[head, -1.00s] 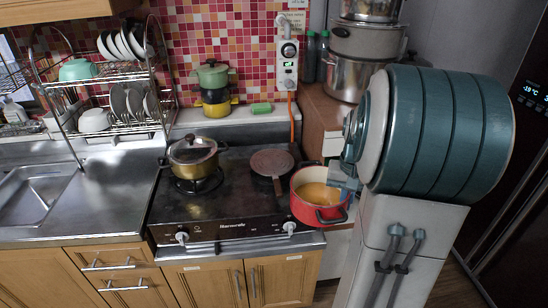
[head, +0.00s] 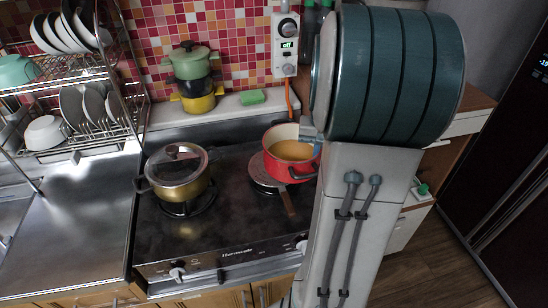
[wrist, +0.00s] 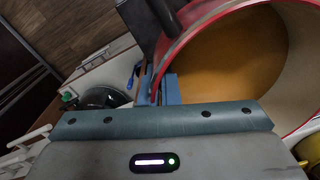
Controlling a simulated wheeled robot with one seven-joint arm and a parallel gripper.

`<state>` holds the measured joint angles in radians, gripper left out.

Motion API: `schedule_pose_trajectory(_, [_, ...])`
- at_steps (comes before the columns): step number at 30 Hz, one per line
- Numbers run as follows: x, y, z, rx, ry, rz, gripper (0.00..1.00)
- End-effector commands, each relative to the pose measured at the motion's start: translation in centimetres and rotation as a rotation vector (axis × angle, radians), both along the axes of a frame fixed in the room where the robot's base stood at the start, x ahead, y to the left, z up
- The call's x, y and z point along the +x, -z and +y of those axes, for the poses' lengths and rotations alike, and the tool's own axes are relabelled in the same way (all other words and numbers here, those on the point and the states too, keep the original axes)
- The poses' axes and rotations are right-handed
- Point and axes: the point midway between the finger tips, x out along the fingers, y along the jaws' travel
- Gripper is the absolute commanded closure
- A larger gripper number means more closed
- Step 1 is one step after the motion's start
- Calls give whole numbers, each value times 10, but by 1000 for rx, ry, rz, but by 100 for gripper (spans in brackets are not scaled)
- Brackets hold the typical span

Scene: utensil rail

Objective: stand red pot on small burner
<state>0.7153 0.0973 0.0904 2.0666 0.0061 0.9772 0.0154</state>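The red pot (head: 285,172), cream inside with orange-brown contents, is upright over the right side of the stove. My gripper (wrist: 160,88) is shut on its rim, blue fingers either side of the wall; it also shows partly in the head view (head: 310,132), mostly hidden by my arm. A flat brown round pan (head: 257,172) with a handle lies on the right burner (head: 262,190), covering most of it. The red pot overlaps this pan in the picture; I cannot tell whether they touch. A brass pot with a glass lid (head: 178,170) stands on the left burner (head: 190,206).
Stacked green, black and yellow pots (head: 195,80) and a green sponge (head: 251,97) sit on the ledge behind. A dish rack (head: 75,120) stands at left over bare steel counter (head: 80,220).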

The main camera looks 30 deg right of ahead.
Motion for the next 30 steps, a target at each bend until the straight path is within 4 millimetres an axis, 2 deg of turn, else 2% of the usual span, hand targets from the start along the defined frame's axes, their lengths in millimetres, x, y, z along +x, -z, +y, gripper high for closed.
schedule_pose_trajectory(21, [104,61,-7,0,2,-1,100])
schedule_pose_trajectory(27, [113,68,-8,0,2,-1,100])
schedule_pose_trajectory(30, [113,78,-7,1,2,2,100])
